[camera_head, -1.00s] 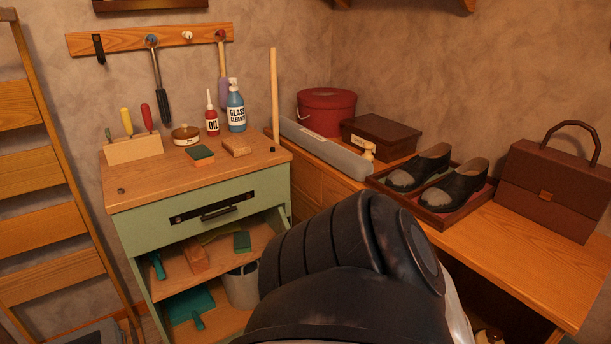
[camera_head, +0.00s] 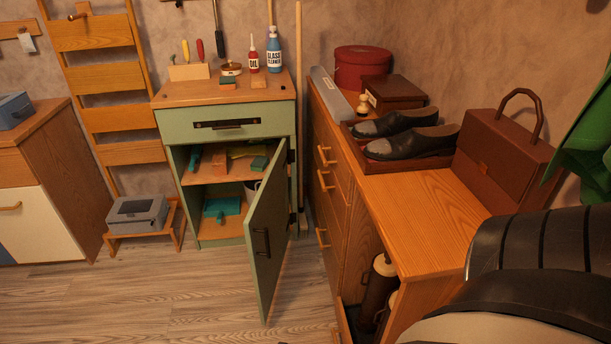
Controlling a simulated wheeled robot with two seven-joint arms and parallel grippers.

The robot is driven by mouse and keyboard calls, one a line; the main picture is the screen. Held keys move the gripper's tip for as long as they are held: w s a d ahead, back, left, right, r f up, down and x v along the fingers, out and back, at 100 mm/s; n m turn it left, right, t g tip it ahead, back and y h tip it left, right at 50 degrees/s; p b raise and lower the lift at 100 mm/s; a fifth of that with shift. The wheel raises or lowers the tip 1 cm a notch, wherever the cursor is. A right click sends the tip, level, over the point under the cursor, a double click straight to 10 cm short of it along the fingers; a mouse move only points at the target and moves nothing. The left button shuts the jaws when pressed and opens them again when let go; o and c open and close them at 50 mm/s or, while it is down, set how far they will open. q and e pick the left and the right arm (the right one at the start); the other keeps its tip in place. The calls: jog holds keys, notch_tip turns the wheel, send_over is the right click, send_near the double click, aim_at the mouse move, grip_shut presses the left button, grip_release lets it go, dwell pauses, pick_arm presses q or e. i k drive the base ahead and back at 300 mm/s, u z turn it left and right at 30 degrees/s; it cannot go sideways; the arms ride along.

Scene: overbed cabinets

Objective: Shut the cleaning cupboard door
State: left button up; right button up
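The cleaning cupboard (camera_head: 172,127) is a green cabinet with a wooden top, a drawer with a black handle, and an open lower compartment. Its green door (camera_head: 270,234) is hinged on the right side and stands wide open, swung out toward me. A dark handle (camera_head: 261,242) is on the door. Inside, a teal dustpan (camera_head: 222,206), brushes and a green sponge (camera_head: 259,163) sit on shelves; a grey bucket is mostly hidden behind the door. A dark arm part of mine fills the lower right. Neither gripper is in view.
A wooden bench (camera_head: 425,206) with shoes (camera_head: 413,143) and a brown bag (camera_head: 501,158) stands right of the door. A ladder (camera_head: 108,83) and a grey box on a stool (camera_head: 138,214) are left. Floor (camera_head: 150,300) before the cupboard is clear.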

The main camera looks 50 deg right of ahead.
aim_at(266, 224)
jog(key=z, duration=1.8)
jog(key=k, duration=0.3)
jog(key=u, duration=1.25)
jog(key=i, duration=1.15)
jog(key=z, duration=0.75)
